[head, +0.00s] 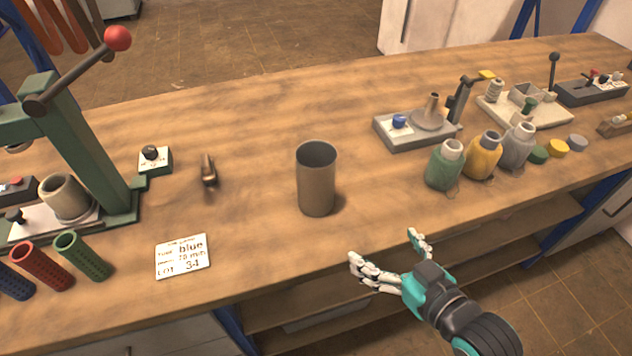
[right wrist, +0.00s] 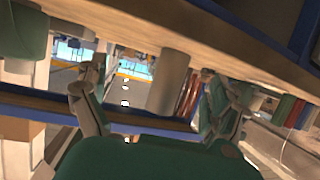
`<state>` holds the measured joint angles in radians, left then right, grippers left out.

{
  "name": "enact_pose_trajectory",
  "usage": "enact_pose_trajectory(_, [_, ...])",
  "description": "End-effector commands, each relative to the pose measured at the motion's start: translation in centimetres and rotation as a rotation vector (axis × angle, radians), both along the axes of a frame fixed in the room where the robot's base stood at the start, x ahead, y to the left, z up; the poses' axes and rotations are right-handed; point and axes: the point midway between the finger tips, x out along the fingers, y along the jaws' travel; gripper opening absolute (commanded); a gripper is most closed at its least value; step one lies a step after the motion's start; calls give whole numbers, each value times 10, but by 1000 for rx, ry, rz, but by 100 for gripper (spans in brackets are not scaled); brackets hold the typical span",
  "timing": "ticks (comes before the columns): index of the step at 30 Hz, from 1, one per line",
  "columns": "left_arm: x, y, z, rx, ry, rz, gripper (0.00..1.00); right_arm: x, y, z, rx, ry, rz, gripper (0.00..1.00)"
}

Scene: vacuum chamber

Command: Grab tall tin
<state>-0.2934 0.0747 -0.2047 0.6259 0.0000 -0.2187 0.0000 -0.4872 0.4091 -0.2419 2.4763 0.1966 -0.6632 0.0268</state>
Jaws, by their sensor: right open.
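The tall tin (head: 316,185) is a grey-brown open cylinder standing upright near the middle of the wooden bench. My right gripper (head: 390,248) is open and empty near the bench's front edge, to the right of the tin and nearer to me, apart from it. In the right wrist view the two fingers of my right gripper (right wrist: 152,108) are spread. A grey cylinder that looks like the tin (right wrist: 168,82) shows beyond and between them. My left gripper is not in view.
A green lever press (head: 75,150) stands at the left, with perforated tubes (head: 82,256) before it. A label card (head: 183,256) and small brown fitting (head: 208,170) lie left of the tin. Bottles (head: 483,155) and a grey fixture (head: 415,130) stand right. Bench around the tin is clear.

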Motion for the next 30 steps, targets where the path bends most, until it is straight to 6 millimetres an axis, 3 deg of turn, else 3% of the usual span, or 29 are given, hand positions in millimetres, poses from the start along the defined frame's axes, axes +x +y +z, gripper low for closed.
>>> enact_pose_trajectory(4, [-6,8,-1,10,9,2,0,3,18,44,105,-184,85,97])
enact_pose_trajectory(9, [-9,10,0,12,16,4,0,2,27,72,180,-289,130,97])
enact_pose_trajectory(14, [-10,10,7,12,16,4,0,22,41,78,192,-307,134,97])
enact_pose_trajectory(24, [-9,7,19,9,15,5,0,82,82,77,190,-301,133,97])
enact_pose_trajectory(30, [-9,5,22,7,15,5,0,99,94,74,187,-299,133,97])
